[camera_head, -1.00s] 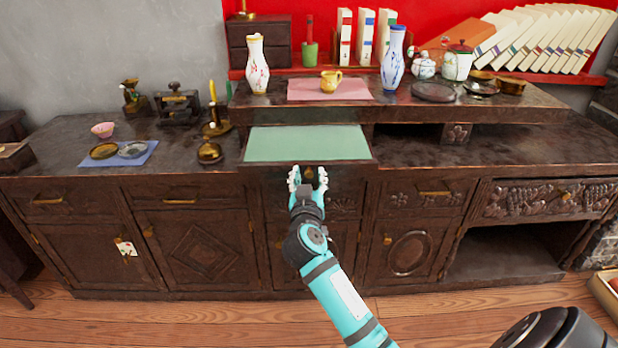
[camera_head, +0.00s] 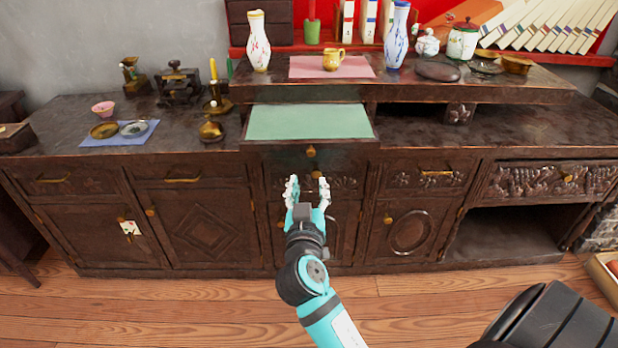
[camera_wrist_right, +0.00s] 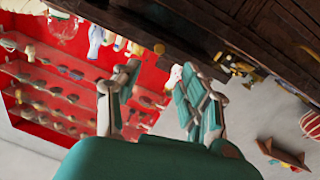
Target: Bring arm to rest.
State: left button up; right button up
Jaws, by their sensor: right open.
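My right gripper (camera_head: 307,190) is open and empty in the head view, in front of the dark wooden cabinet (camera_head: 205,218). It is below an open drawer with a green lining (camera_head: 310,121). In the right wrist view its two fingers (camera_wrist_right: 155,108) are spread apart with nothing between them. My right arm comes up from the bottom of the head view. My left gripper is not in view.
On the raised shelf stand a white vase (camera_head: 258,45), a blue-patterned vase (camera_head: 396,38) and a yellow cup (camera_head: 333,60) on a pink mat (camera_head: 302,67). A blue mat (camera_head: 92,141) with dishes lies at left. The wooden floor (camera_head: 180,310) in front is clear.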

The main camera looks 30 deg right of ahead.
jog(key=shift+s, duration=0.1)
dwell(0.4)
